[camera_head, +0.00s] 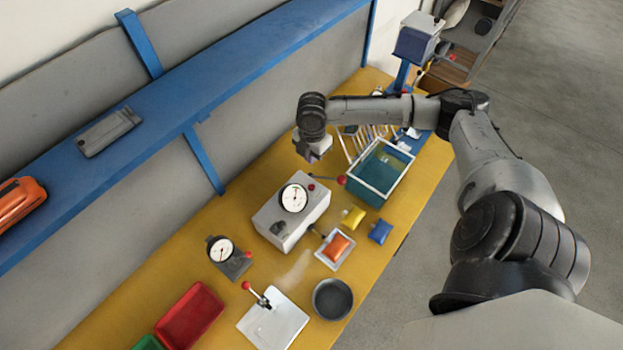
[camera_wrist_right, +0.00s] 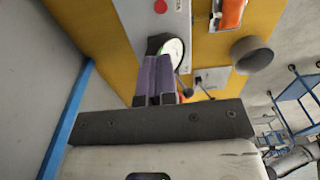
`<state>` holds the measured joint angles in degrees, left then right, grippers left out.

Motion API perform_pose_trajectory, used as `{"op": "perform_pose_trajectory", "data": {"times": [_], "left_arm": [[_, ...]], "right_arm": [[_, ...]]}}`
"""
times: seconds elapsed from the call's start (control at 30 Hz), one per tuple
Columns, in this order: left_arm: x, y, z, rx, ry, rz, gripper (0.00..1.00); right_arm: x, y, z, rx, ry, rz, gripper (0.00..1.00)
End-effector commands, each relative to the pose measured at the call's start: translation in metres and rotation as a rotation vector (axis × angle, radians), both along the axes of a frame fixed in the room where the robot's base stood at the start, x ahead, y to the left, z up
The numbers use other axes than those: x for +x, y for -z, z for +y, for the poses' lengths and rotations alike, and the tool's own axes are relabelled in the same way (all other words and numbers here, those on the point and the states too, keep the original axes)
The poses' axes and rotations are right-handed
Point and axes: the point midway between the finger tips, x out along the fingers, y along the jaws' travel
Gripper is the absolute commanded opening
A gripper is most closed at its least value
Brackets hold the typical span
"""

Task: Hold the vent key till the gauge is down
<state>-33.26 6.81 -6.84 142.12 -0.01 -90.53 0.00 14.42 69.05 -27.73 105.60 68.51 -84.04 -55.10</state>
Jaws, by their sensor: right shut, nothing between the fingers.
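A grey box (camera_head: 288,222) on the yellow bench carries a white dial gauge (camera_head: 294,197), a small red button (camera_head: 311,187) and a dark knob (camera_head: 279,228). Which of these is the vent key I cannot tell. The needle is too small to read. My right gripper (camera_head: 317,154) hangs above the bench behind the box, apart from the button. In the right wrist view its purple fingers (camera_wrist_right: 155,78) are together and empty. They partly cover a dark-rimmed gauge (camera_wrist_right: 173,46); the red button (camera_wrist_right: 160,6) shows beyond. My left gripper is not in view.
A second gauge (camera_head: 221,249) stands left of the box. A teal-lined bin (camera_head: 380,172) and wire rack are near my right arm. An orange packet (camera_head: 337,246), a dark bowl (camera_head: 332,299) and a red-balled lever (camera_head: 263,300) lie in front. A blue shelf (camera_head: 180,107) runs behind.

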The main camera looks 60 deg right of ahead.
Motion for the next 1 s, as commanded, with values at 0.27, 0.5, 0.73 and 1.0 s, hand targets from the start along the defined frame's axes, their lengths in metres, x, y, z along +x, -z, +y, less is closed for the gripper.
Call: {"op": "perform_pose_trajectory", "data": {"times": [0.27, 0.5, 0.73, 1.0], "left_arm": [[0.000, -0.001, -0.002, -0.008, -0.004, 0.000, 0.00], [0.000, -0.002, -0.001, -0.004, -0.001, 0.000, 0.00], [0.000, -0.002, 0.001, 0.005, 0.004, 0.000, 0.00], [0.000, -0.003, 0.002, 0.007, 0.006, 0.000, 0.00]], "right_arm": [[-0.001, 0.030, 0.001, 0.003, 0.001, 0.004, 0.00], [-0.001, 0.076, 0.003, 0.003, 0.002, 0.004, 0.00], [-0.001, 0.112, 0.003, 0.001, 0.002, 0.003, 0.00], [-0.001, 0.135, 0.004, 0.000, 0.001, 0.001, 0.00]]}}
